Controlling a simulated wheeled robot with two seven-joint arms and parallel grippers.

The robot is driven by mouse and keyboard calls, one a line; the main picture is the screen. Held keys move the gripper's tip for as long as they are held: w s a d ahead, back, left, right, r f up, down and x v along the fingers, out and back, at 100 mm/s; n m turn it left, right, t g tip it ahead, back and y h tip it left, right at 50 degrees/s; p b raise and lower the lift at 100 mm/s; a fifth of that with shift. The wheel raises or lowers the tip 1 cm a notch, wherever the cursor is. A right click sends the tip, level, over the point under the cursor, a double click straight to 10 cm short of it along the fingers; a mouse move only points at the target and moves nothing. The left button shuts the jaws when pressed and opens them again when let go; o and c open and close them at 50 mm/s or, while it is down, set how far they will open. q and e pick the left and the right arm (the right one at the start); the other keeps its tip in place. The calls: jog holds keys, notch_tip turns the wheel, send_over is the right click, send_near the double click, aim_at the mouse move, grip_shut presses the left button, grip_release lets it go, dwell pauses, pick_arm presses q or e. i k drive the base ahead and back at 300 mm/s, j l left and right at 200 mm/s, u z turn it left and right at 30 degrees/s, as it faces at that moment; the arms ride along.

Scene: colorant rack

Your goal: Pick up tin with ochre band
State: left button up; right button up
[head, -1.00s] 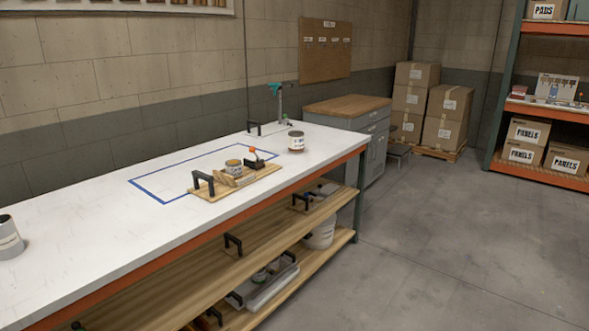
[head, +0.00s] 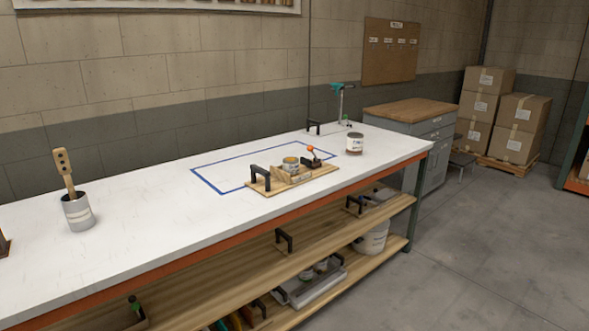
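A small tin (head: 291,164) with an ochre-yellow tint sits on a wooden board fixture (head: 325,174) on the white workbench (head: 130,240). A larger tin (head: 355,144) with a pale label and a brownish lower edge stands upright on the bench to the right of the board. Both tins are small in the picture, so I cannot tell for sure which one carries the ochre band. Neither of my grippers is in view.
A grey pot (head: 78,211) with a wooden-handled tool stands at the left. Lower shelves (head: 225,272) hold a white bucket (head: 371,238). Floor (head: 480,260) at the right is clear.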

aim_at(290, 164)
jog(key=i+l+u, duration=0.1)
jog(key=i+l, duration=0.2)
jog(key=i+l+u, duration=0.1)
jog(key=i+l, duration=0.2)
jog(key=i+l+u, duration=0.1)
jog(key=i+l, duration=0.25)
jog(key=i+l+u, duration=0.1)
jog(key=i+l, duration=0.2)
jog(key=i+l+u, duration=0.1)
jog(key=i+l, duration=0.15)
jog(key=l, duration=0.2)
jog(key=i+l+u, duration=0.1)
jog(key=i+l, duration=0.15)
jog(key=l, duration=0.15)
jog(key=i+l+u, duration=0.1)
jog(key=i+l, duration=0.15)
jog(key=l, duration=0.2)
jog(key=i+l+u, duration=0.1)
jog(key=i+l, duration=0.15)
jog(key=l, duration=0.2)
